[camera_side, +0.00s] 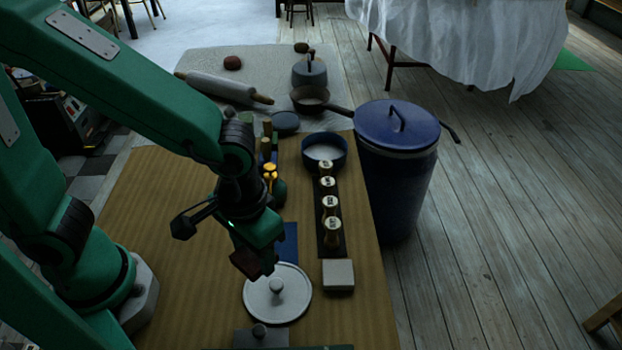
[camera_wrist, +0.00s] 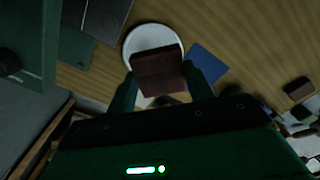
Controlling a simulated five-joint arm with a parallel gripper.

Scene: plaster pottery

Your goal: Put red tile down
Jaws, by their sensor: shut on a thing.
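The red tile (camera_side: 244,264) is dark red-brown and held between the fingers of my gripper (camera_side: 258,256), tilted and above the table in the side view. In the wrist view the red tile (camera_wrist: 158,72) sits between the two green fingers of my gripper (camera_wrist: 162,88). Below it is a round white disc with a knob (camera_side: 265,309), partly hidden by the tile in the wrist view (camera_wrist: 131,42). A flat blue piece (camera_side: 290,240) lies just behind the disc, and also shows right of the tile in the wrist view (camera_wrist: 207,62).
A pale block (camera_side: 338,275) and a dark rack with several round-topped stamps (camera_side: 331,230) stand right of the disc. A blue bowl (camera_side: 325,150) is farther back. A lidded blue bin (camera_side: 398,170) stands beside the wooden table (camera_side: 190,310). The table's left part is clear.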

